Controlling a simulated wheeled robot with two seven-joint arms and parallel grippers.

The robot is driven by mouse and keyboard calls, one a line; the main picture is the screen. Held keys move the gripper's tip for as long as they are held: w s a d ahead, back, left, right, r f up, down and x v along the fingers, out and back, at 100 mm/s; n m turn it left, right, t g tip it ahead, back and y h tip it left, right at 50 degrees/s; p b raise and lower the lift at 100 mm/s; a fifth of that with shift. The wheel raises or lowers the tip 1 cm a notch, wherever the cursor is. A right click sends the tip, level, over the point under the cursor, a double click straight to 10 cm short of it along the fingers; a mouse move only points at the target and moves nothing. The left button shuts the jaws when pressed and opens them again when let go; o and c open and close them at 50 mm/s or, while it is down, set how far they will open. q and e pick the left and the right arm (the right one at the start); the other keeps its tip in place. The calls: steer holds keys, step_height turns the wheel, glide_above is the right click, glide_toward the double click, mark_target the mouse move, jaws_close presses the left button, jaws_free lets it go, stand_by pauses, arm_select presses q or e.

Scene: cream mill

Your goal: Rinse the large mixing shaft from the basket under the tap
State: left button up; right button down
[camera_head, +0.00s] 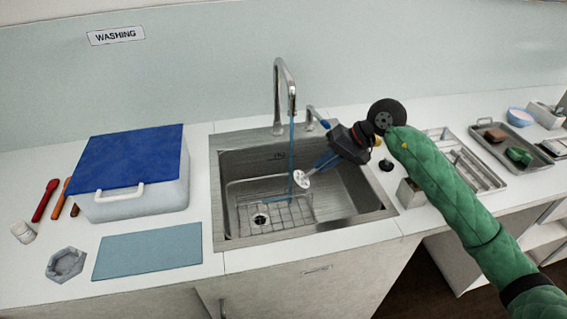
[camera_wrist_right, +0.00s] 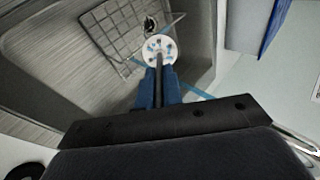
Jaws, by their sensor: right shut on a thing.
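My right gripper (camera_head: 326,160) is shut on the large mixing shaft and holds it over the sink (camera_head: 232,160), tilted down to the left. The shaft's white, holed disc (camera_head: 301,178) points toward the thin blue water stream (camera_head: 291,145). In the right wrist view the blue fingers (camera_wrist_right: 158,88) grip the thin shaft, with the disc (camera_wrist_right: 158,50) beyond them. The disc edge appears at or beside the stream; exact contact is unclear. The tap (camera_head: 284,80) is running. My left gripper is out of view.
A wire rack (camera_head: 275,215) lies on the sink floor by the drain. A white box with a blue lid (camera_head: 130,160) and a blue mat (camera_head: 150,250) are left of the sink. Metal trays (camera_head: 475,175) and sponges (camera_head: 519,156) lie to the right.

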steer(key=shift+s+d+r+b, duration=1.35)
steer(key=shift+s+d+r, duration=0.2)
steer(key=shift+r, duration=0.2)
